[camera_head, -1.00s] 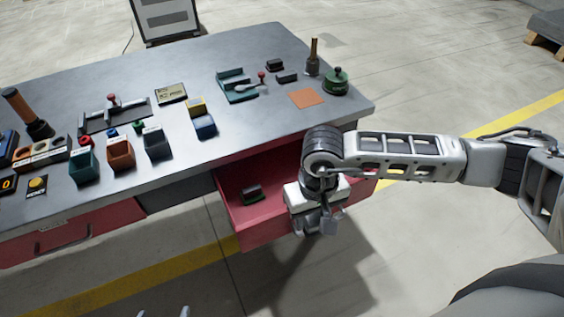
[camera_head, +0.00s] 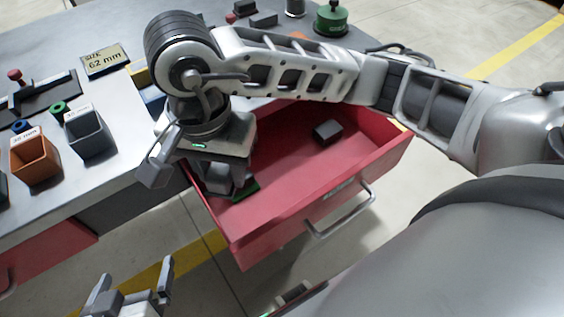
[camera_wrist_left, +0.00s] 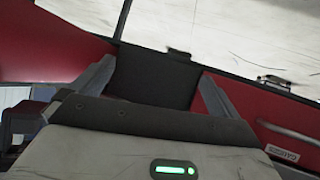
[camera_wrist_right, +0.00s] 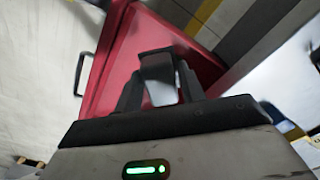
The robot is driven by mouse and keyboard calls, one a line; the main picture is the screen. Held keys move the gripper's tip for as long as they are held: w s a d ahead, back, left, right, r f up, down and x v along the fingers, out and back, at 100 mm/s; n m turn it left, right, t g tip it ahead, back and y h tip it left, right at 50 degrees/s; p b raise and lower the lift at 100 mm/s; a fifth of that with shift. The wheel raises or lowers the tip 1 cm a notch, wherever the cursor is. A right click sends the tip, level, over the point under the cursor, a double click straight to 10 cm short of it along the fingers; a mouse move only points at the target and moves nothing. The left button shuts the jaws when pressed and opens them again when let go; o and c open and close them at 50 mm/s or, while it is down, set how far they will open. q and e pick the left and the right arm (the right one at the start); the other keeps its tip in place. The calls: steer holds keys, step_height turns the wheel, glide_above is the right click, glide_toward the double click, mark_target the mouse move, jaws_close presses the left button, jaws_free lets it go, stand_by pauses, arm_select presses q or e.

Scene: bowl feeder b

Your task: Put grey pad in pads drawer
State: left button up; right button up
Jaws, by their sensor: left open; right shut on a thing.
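My right gripper (camera_head: 228,186) reaches down into the left end of the open red drawer (camera_head: 290,190). It is shut on a grey block that looks like the grey pad (camera_wrist_right: 159,88), dark on top with a paler face, held between the fingers in the right wrist view. A green edge (camera_head: 246,192) shows under this gripper; I cannot tell whether it belongs to the held thing. A dark block (camera_head: 327,132) lies in the drawer's right part. The drawer's label is too small to read. My left gripper (camera_head: 132,283) is open and empty, low in front of the table.
The grey table (camera_head: 105,165) carries small bins, such as an orange one (camera_head: 35,158) and a grey one (camera_head: 88,132). A closed red drawer (camera_head: 45,262) is at left; its label reads "GAUGES" in the left wrist view (camera_wrist_left: 284,153). The open drawer's handle (camera_head: 342,215) juts forward.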

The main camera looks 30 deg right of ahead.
steer(key=shift+w+f+b, duration=0.1)
steer(key=shift+f+b, duration=0.2)
steer(key=shift+f, duration=0.45)
steer(key=w+d+f, duration=0.3)
steer(key=d+f, duration=0.1)
steer(key=d, duration=0.4)
glide_above(280, 172)
steer(key=a, duration=0.1)
steer(key=f, duration=0.4)
steer(key=shift+s+f, duration=0.2)
steer(key=shift+s, duration=0.1)
steer(key=shift+w+d+f, duration=0.1)
steer(key=shift+d+f, duration=0.1)
steer(key=shift+f, duration=0.2)
steer(key=f, duration=0.3)
steer(key=shift+w+d+f, duration=0.1)
steer(key=shift+d, duration=0.2)
steer(key=shift+f, duration=0.25)
